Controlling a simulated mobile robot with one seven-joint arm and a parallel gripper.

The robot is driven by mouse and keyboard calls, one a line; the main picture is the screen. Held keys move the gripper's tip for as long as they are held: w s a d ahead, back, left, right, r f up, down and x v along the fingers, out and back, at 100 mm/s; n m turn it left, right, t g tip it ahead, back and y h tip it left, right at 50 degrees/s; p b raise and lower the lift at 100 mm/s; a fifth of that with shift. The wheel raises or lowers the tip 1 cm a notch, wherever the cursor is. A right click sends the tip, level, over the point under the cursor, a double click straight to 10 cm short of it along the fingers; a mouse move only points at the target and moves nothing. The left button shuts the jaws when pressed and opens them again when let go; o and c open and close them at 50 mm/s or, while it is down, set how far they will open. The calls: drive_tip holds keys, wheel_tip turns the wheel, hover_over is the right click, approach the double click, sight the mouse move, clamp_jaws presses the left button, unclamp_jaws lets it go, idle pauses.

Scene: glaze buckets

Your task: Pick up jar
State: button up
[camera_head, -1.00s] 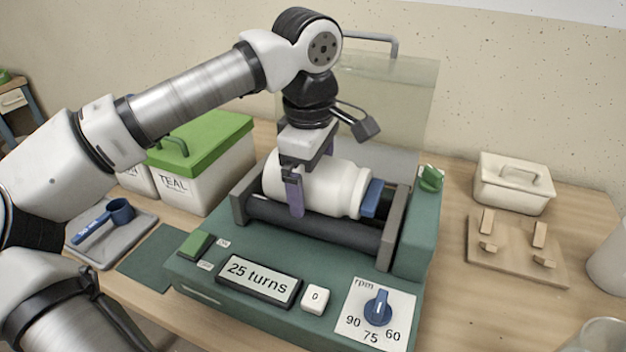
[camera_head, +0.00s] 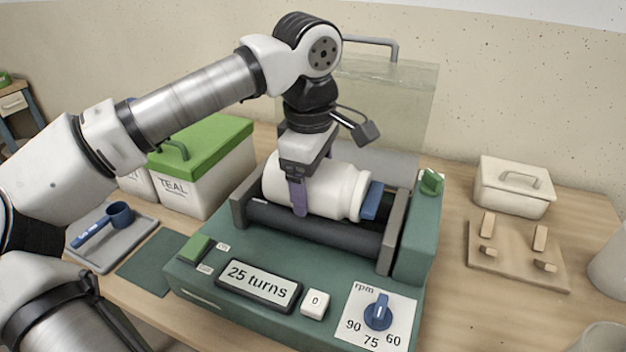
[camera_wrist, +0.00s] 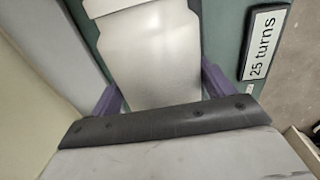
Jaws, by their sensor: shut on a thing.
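The white jar (camera_head: 333,191) with a blue lid (camera_head: 371,199) lies on its side over the dark rollers of the green jar mill (camera_head: 215,262). My gripper (camera_head: 299,205) reaches down from above with its purple fingers around the jar's body and is shut on it. In the wrist view the pale jar (camera_wrist: 155,60) sits between the two purple fingers (camera_wrist: 160,88). The far finger is hidden behind the jar in the head view. I cannot tell whether the jar touches the rollers.
A clear raised cover (camera_head: 400,95) stands behind the jar. The mill's end walls (camera_head: 393,232) flank it. A green-lidded TEAL bucket (camera_head: 205,165) and a tray with a blue scoop (camera_head: 118,214) are left. A lidded box (camera_head: 512,190) and a wooden rack (camera_head: 517,262) are right.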

wheel_tip(320, 180, up, 26)
drive_tip(key=p, duration=1)
idle(0.7)
drive_tip(key=shift+d, duration=0.1)
